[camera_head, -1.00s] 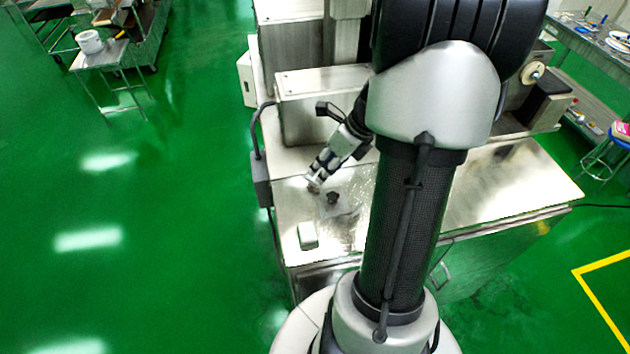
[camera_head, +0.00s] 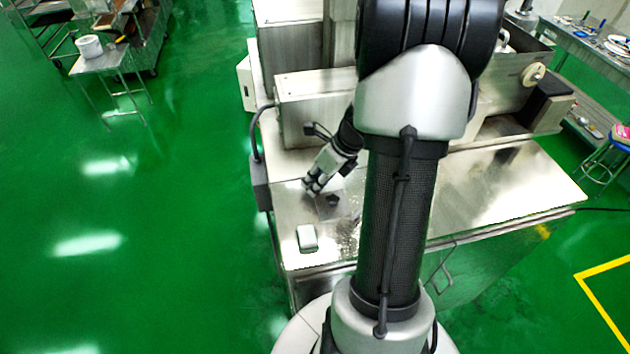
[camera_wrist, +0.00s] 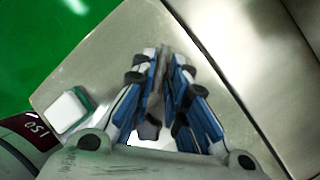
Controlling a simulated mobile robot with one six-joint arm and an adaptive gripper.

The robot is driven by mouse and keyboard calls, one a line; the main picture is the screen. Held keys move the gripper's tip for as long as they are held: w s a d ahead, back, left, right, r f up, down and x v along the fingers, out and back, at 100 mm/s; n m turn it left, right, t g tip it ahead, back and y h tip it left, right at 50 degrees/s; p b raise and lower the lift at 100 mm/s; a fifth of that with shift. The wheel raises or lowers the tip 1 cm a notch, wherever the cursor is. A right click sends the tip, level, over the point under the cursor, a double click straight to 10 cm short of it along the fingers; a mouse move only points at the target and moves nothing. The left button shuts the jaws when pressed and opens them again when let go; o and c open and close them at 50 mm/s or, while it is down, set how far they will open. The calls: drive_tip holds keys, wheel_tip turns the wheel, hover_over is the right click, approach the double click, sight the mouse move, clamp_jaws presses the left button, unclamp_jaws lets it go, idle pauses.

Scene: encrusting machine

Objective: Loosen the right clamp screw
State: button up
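My gripper (camera_head: 313,186) reaches down to the left part of the steel machine table. In the wrist view its two blue-and-grey fingers (camera_wrist: 166,58) stand close together at the tips, with a narrow gap. A long grey-brown piece (camera_wrist: 158,80) shows in that gap; I cannot tell whether the fingers touch it or whether it is a clamp screw. A dark knob-like piece (camera_head: 333,201) lies on a small plate just right of the fingertips. A dark lobed shape also shows between the fingers in the wrist view (camera_wrist: 149,129). The right clamp screw cannot be made out for certain.
A small white box (camera_head: 307,237) sits near the table's front left; it also shows in the wrist view (camera_wrist: 68,109). The machine housing (camera_head: 310,108) rises behind my gripper. The steel table top (camera_head: 500,188) is mostly clear at right. My arm hides the middle.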

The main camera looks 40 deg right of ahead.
clamp_jaws()
drive_tip(key=shift+r+n+p, duration=0.1)
drive_tip(key=shift+n+p, duration=0.3)
drive_tip(key=shift+p, duration=0.05)
drive_tip(key=shift+w+d+r+n+g+y+p, duration=0.1)
drive_tip(key=shift+n+g+y+p, duration=0.1)
drive_tip(key=shift+n+p, duration=0.3)
drive_tip(key=shift+d+n+g+y+p, duration=0.1)
drive_tip(key=shift+n+g+y+p, duration=0.1)
drive_tip(key=shift+n+p, duration=0.3)
drive_tip(key=n+p, duration=0.1)
drive_tip(key=n, duration=0.1)
drive_tip(key=n+g+p, duration=0.1)
drive_tip(key=n, duration=0.1)
drive_tip(key=n+g+y+p, duration=0.1)
drive_tip(key=n, duration=0.1)
drive_tip(key=shift+w+d, duration=0.2)
drive_tip(key=shift+w, duration=0.2)
drive_tip(key=n, duration=0.1)
drive_tip(key=n+g, duration=0.1)
drive_tip(key=n, duration=0.1)
drive_tip(key=n+g+p, duration=0.1)
drive_tip(key=n, duration=0.1)
drive_tip(key=shift+w, duration=0.25)
drive_tip(key=shift+w+n+g, duration=0.15)
drive_tip(key=shift+n+g, duration=0.35)
drive_tip(key=shift+n, duration=0.55)
drive_tip(key=shift+w+n+g, duration=0.1)
drive_tip(key=shift+n+g, duration=0.4)
drive_tip(key=shift+n, duration=0.55)
